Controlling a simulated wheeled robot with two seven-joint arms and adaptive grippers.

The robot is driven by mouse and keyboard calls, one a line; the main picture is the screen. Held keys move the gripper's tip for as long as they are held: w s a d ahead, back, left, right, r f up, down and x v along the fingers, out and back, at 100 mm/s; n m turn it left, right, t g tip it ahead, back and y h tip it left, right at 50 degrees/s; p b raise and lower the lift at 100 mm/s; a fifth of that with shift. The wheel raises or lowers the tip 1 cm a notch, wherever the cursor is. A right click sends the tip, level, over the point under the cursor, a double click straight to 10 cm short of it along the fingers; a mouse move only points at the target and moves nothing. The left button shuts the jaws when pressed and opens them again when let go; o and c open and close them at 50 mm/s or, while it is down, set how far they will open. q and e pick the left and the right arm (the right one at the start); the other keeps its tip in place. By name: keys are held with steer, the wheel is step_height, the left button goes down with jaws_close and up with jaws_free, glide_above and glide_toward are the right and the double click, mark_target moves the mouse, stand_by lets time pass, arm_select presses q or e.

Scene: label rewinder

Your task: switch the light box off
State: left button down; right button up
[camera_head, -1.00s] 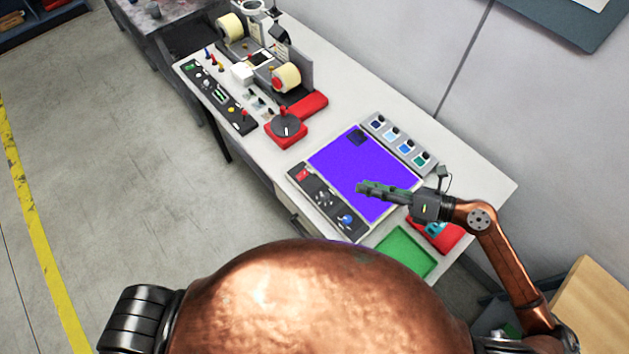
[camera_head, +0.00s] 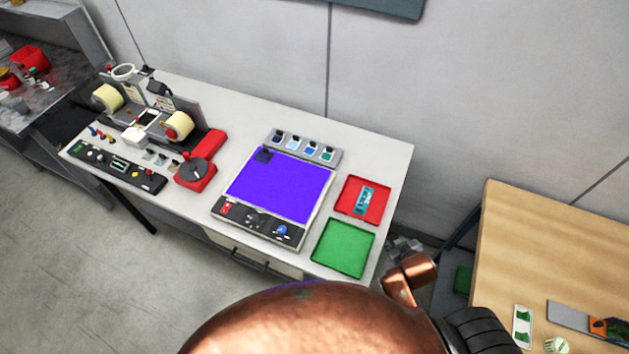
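The light box (camera_head: 283,187) lies on the white table, its large panel glowing blue-violet. A small dark square (camera_head: 264,155) sits at the panel's upper left corner. Along its front edge is a dark control strip (camera_head: 258,224) with a red switch (camera_head: 225,209) at the left end, small dark controls in the middle and a blue knob (camera_head: 282,230) at the right. The switch's exact position is too small to tell. Neither gripper shows; only a copper link of my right arm is seen at the bottom, right of my body.
A red tray (camera_head: 349,205) holding a teal item and a green empty tray (camera_head: 342,247) lie right of the light box. A row of colour samples (camera_head: 303,148) stands behind it. The rewinder (camera_head: 150,128) with a red-based dial (camera_head: 194,172) is left. A wooden table (camera_head: 560,245) stands right.

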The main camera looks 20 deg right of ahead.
steer(key=s+a+f+g+y, duration=0.1)
steer(key=s+a+f+g, duration=0.1)
steer(key=s+f, duration=0.45)
steer(key=s+a+f+g+y+b, duration=0.1)
steer(key=s+f+b, duration=0.2)
steer(key=f, duration=1.4)
steer(key=s+a+f+g+b, duration=0.1)
steer(key=s+f+g+b, duration=0.2)
steer(key=f, duration=1.5)
steer(key=s+a+f+b, duration=0.1)
steer(key=s+f+b, duration=0.2)
steer(key=s+f, duration=1.5)
steer(key=shift+s, duration=0.9)
